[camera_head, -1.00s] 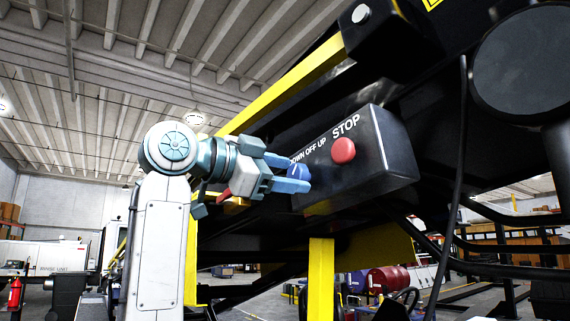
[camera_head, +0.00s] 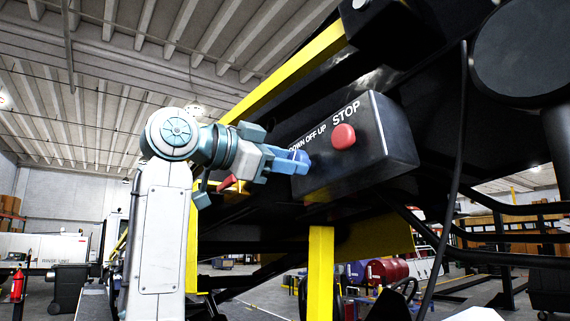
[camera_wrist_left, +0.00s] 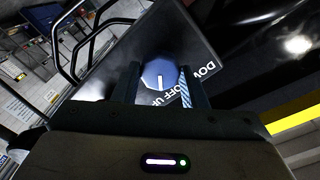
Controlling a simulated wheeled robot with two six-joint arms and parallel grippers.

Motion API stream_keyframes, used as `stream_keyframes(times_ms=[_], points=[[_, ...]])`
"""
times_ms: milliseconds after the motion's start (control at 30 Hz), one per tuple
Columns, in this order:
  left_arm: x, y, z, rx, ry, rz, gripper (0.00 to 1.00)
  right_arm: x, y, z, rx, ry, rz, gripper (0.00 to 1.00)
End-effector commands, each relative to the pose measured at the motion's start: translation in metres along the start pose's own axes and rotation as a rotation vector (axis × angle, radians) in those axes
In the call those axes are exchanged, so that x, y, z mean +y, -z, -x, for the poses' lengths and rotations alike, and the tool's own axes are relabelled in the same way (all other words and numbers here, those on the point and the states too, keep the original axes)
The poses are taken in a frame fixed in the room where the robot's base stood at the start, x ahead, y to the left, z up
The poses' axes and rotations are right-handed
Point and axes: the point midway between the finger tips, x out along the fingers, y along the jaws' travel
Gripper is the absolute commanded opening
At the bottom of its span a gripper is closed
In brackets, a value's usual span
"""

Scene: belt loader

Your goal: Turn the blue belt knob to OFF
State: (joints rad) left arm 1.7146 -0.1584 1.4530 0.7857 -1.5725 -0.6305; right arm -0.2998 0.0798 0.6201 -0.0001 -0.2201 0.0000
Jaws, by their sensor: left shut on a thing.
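The blue belt knob (camera_wrist_left: 158,75) shows in the left wrist view, with a white pointer line on its face. The line points toward the printed labels, near OFF and UP; which one exactly I cannot tell. My left gripper (camera_head: 301,161) is shut on the knob, one finger on each side of it. In the head view the fingers hide the knob at the left end of the black control box (camera_head: 372,165). The white words DOWN OFF UP run along the box above it. My right gripper is not in view.
A red STOP button (camera_head: 343,136) sits on the same box, a short way right of the fingers. A yellow post (camera_head: 320,270) stands below the box. A black cable (camera_head: 461,170) hangs to the right. The dark loader body rises behind and above.

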Motion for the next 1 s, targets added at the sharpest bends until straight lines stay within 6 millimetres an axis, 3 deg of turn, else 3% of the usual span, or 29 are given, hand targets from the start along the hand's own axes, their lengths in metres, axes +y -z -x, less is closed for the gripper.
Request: stream_keyframes(times_ms=[600,1000], points=[[0.001,-0.001,0.0,0.001,0.001,0.487,0.16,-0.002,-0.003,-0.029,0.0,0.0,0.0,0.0],[0.0,0.0,0.0,0.001,0.0,0.647,0.16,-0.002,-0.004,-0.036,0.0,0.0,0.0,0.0]])
